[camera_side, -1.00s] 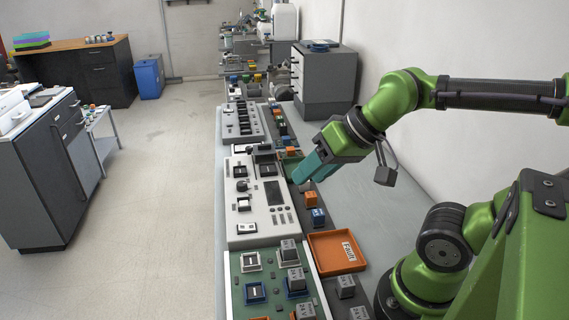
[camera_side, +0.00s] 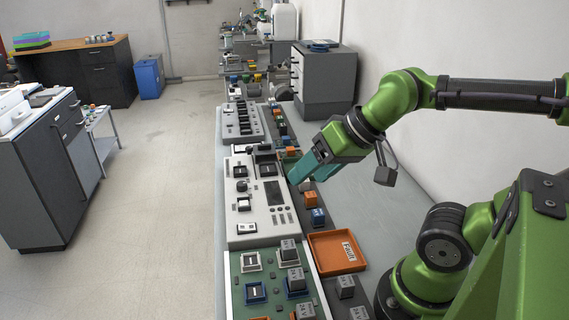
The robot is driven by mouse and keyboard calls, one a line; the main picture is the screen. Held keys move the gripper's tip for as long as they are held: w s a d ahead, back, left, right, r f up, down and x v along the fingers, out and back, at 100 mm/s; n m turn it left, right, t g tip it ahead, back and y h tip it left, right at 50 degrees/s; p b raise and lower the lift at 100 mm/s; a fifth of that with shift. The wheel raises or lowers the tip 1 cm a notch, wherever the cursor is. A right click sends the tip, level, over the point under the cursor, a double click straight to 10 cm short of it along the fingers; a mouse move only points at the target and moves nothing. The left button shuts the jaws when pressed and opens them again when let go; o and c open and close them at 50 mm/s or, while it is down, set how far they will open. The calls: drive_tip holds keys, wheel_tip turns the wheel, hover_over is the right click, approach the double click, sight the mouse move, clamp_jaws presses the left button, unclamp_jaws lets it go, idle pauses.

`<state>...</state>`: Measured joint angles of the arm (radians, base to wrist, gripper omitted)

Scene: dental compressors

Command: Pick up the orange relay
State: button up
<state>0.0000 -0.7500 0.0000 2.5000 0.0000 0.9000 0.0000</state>
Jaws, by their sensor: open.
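An orange relay (camera_side: 310,199) sits on the dark strip along the right side of the panels, just behind a blue relay (camera_side: 318,217). My gripper (camera_side: 295,179), with teal fingers, is open and hangs above and a little behind the orange relay, angled down to the left. I see nothing between its fingers. Another small orange block (camera_side: 291,151) shows farther back, beyond the gripper. More orange shows at the bottom, on a block (camera_side: 304,312) by the green board.
An orange tray (camera_side: 318,252) with a label lies in front of the blue relay. A white control panel (camera_side: 250,222) is left of the gripper, and a green board (camera_side: 242,283) with grey blocks is nearer. Bare grey table (camera_side: 365,205) lies to the right.

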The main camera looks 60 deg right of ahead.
drive_tip(key=n+g+h, duration=0.2)
drive_tip(key=n+g, duration=0.5)
drive_tip(key=n, duration=0.6)
hover_over(311, 194)
wheel_tip(311, 194, down, 7)
drive_tip(key=f, duration=1)
drive_tip(key=shift+s+f, duration=0.2)
drive_tip(key=shift+w+f, duration=0.2)
drive_tip(key=shift+f, duration=2.8)
drive_tip(key=shift+c, duration=0.2)
